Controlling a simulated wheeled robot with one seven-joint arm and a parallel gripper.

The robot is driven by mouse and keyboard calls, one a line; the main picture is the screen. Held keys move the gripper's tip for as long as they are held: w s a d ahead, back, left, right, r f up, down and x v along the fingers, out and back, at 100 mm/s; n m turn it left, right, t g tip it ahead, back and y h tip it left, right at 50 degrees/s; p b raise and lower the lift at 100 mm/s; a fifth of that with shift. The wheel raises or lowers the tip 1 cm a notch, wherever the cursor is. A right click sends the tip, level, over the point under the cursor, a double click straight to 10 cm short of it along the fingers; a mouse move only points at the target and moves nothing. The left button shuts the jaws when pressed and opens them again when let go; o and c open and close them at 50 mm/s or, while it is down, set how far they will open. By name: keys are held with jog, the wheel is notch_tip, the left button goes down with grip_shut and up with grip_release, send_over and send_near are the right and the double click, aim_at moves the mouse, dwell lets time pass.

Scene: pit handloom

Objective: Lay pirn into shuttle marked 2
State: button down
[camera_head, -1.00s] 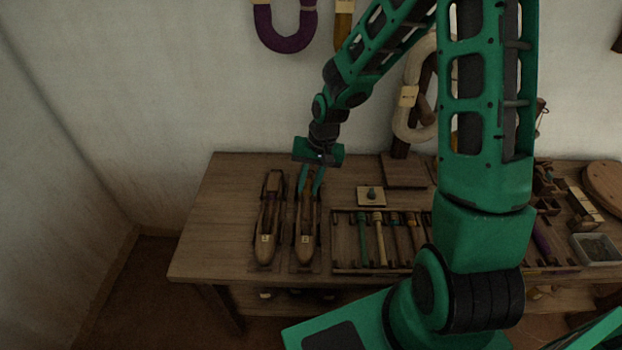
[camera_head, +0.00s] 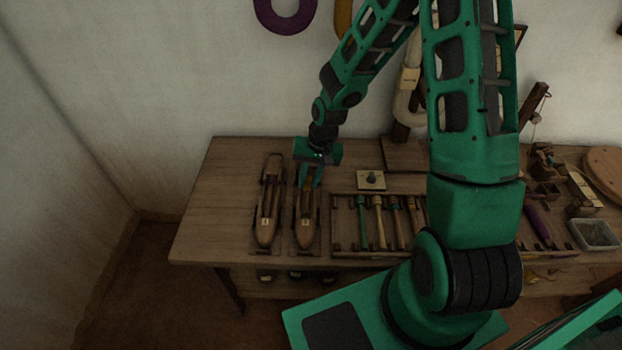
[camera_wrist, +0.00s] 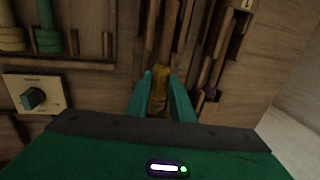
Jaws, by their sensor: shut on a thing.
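Two boat-shaped wooden shuttles lie side by side on the left of the table. The left shuttle (camera_head: 267,226) has a pale label, which reads like 1 in the wrist view (camera_wrist: 247,4). The right shuttle (camera_head: 306,232) also has a label, too small to read. My gripper (camera_head: 311,184) points down over the far half of the right shuttle. In the wrist view, its teal fingers (camera_wrist: 160,80) are closed on a yellow-brown pirn (camera_wrist: 161,86), which lines up lengthwise with this shuttle's cavity. I cannot tell whether the pirn touches the shuttle's floor.
Right of the shuttles is a rack (camera_head: 335,225) of several coloured pirns. A square plate with a knob (camera_head: 371,180) sits behind it. The wooden table (camera_head: 215,205) is bare left of the shuttles. A grey-filled tray (camera_head: 596,234) stands at the far right.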

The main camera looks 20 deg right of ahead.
aim_at(308, 181)
jog(key=c, duration=1.5)
grip_release()
jog(key=shift+o, duration=0.2)
jog(key=shift+r, duration=0.1)
jog(key=shift+w+r, duration=0.15)
jog(key=shift+r, duration=3.8)
